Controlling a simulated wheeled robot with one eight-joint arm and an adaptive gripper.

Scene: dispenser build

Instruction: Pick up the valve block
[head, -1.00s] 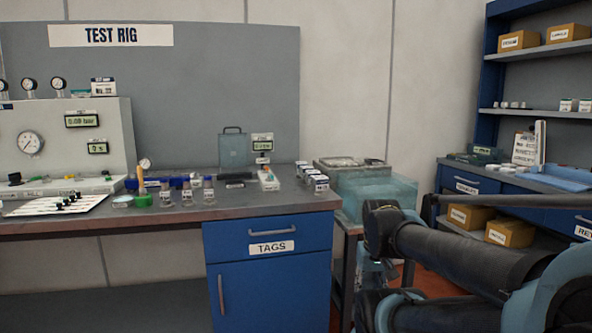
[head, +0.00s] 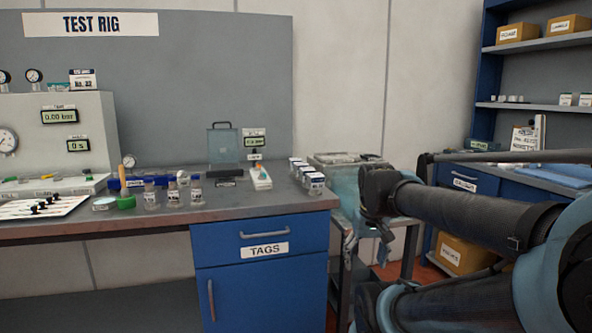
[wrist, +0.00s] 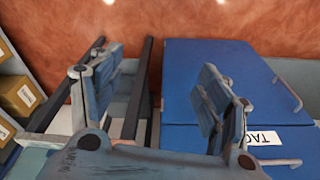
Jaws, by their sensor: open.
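I cannot make out a valve block for certain in either view. My gripper (wrist: 160,75) is open in the wrist view, its two fingers wide apart with nothing between them. It points down past the blue cabinet front toward the reddish floor. In the head view my gripper (head: 370,238) hangs beside the right end of the bench, partly hidden behind my own arm, and its fingers are hard to separate there.
The test rig bench (head: 265,208) carries small jars (head: 172,193), a blue tray (head: 135,182), a white sheet with dark fittings (head: 40,207) and white-capped containers (head: 314,184). A small stand with a translucent bin (head: 345,185) is right of it. Shelves (head: 535,108) stand farther right.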

